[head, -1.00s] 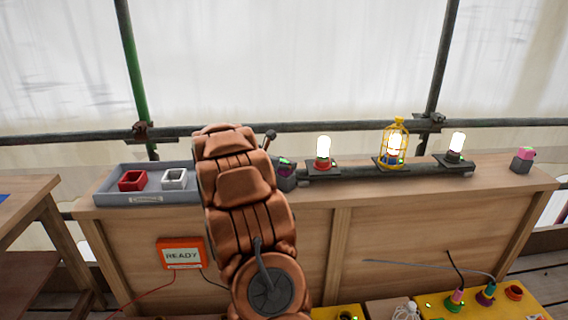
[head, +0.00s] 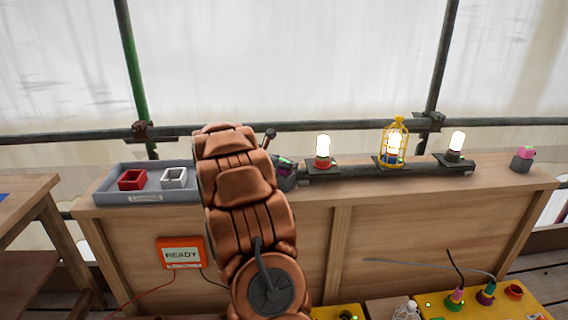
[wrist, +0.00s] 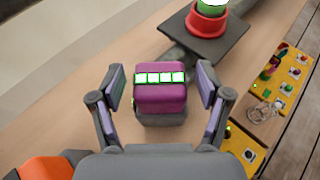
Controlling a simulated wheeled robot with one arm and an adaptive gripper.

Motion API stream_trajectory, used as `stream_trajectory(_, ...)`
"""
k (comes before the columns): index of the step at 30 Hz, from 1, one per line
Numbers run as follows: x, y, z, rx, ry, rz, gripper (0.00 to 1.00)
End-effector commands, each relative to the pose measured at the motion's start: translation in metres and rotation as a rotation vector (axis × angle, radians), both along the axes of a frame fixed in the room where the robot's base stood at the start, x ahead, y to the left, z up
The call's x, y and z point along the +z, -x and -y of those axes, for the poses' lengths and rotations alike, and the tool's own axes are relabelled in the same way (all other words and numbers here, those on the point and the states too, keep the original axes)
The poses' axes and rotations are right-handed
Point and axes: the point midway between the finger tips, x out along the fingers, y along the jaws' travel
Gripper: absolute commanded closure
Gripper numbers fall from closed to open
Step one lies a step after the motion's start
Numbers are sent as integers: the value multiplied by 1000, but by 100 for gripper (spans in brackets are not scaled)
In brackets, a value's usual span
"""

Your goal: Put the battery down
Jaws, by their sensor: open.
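The battery is a purple block with a row of lit green cells (wrist: 160,97). In the wrist view it stands upright on the wooden bench top, with a grey part beneath it; I cannot tell whether that is its own base or a holder. My gripper (wrist: 160,82) is open around it, one finger on each side with a visible gap. In the head view the battery (head: 285,161) shows only in part beside my copper arm, which hides most of my gripper.
A grey tray (head: 148,198) with a red and a white square holder sits at the left. A dark rail (head: 350,172) with several lit lamps runs right of the battery. A pink-topped block (head: 525,153) stands at the far right. An orange READY box (head: 182,253) hangs on the bench front.

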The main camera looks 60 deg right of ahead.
Motion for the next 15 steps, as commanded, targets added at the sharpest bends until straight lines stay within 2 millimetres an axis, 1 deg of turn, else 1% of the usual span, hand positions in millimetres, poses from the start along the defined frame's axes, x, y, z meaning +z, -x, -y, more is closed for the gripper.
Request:
stream_trajectory(2,4,1,0,-1,0,-1,24)
stream_trajectory(5,5,-2,-10,2,1,1,24)
stream_trajectory(15,24,-7,-54,2,1,3,24)
